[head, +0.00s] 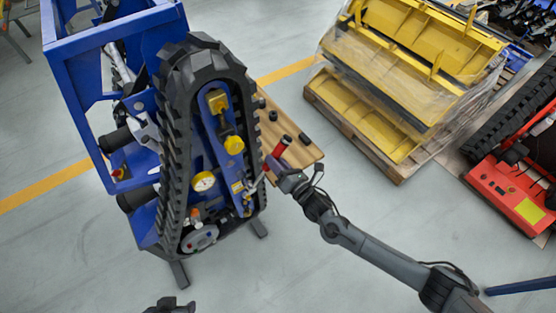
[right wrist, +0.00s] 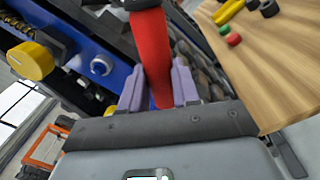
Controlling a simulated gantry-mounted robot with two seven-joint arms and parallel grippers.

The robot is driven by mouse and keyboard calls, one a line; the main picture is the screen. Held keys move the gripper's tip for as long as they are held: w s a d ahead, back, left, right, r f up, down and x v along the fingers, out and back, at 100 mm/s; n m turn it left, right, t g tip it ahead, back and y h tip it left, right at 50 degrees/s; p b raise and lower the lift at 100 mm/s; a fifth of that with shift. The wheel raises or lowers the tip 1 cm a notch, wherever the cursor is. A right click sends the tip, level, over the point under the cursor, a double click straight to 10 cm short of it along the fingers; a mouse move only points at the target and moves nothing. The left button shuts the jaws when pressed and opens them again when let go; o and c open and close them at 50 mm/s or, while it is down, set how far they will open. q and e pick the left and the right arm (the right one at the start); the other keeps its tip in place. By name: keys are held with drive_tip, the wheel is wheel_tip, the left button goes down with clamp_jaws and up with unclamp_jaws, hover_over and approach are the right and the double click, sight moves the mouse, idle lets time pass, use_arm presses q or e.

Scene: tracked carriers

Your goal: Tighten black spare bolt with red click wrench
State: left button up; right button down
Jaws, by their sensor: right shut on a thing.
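The red click wrench (head: 281,147) is in my right gripper (head: 279,166), beside the right side of the tracked carrier (head: 228,140). In the right wrist view the purple fingers (right wrist: 157,88) are shut on its red handle (right wrist: 152,50). A thin grey shaft seems to run from the handle down-left to the carrier's blue side plate. I cannot make out the black spare bolt or whether the wrench touches it. My left gripper (head: 168,306) shows only as a dark part at the bottom edge; its fingers are not clear.
A wooden table (head: 300,155) stands right behind the carrier, with small black parts on it; green, red and yellow pieces show in the wrist view (right wrist: 233,39). A yellow knob (right wrist: 30,61) sticks out near the gripper. Yellow pallet goods (head: 400,80) stand back right.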

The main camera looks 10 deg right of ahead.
drive_tip(key=a+r+n+p, duration=0.1)
drive_tip(key=s+a+r+n+p, duration=0.1)
drive_tip(key=shift+a+n, duration=0.2)
drive_tip(key=shift+n, duration=0.1)
idle(0.5)
drive_tip(key=shift+a, duration=0.1)
drive_tip(key=shift+s+a+r+n+p, duration=0.15)
drive_tip(key=shift+s+a+n+p, duration=0.05)
drive_tip(key=shift+a+n+p, duration=0.4)
drive_tip(key=shift+d, duration=0.25)
